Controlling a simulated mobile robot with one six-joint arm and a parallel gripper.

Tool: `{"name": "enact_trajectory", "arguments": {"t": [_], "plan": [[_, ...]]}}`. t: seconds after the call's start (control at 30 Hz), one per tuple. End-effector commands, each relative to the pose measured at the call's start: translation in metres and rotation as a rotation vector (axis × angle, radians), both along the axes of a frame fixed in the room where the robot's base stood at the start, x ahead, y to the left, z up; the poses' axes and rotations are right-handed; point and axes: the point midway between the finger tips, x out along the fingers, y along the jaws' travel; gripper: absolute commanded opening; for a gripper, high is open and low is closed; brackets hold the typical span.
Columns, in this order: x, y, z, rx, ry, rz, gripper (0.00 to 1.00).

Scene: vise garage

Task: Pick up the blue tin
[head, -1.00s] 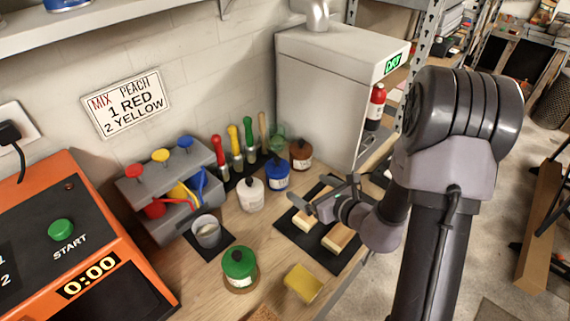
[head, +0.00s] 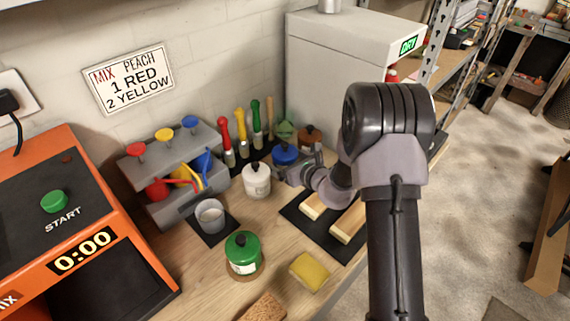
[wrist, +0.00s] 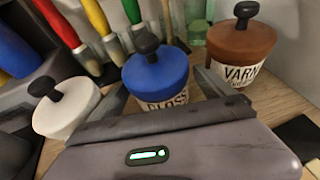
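The blue tin (head: 285,154) stands upright on the bench, partly hidden by my gripper (head: 296,172) in the head view. In the wrist view, the blue tin (wrist: 157,76) has a blue lid with a black knob and a white label that reads GLOSS. My gripper (wrist: 162,92) is open, with one finger at the tin's left and one at its right. The lower part of the tin is hidden behind the gripper body. I cannot tell whether the fingers touch it.
A white tin (wrist: 66,108) stands close on the left and a brown tin (wrist: 240,50) close on the right. Brushes (head: 242,135) stand behind. A green tin (head: 243,252), a yellow sponge (head: 310,271) and a black mat with wooden blocks (head: 287,212) lie nearer.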

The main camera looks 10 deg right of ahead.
Motion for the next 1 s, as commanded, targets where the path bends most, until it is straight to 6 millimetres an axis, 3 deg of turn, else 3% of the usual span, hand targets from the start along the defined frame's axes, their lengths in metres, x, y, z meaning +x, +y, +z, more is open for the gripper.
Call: {"name": "enact_trajectory", "arguments": {"t": [0.07,0.43,0.7,1.0], "plan": [[0.000,0.000,0.000,0.000,0.000,0.000,0.75],[0.000,0.000,0.000,-0.001,0.000,0.000,0.03],[0.000,0.000,0.008,-0.001,-0.003,0.001,0.00],[0.000,0.000,0.083,-0.001,-0.004,0.000,0.00]]}}
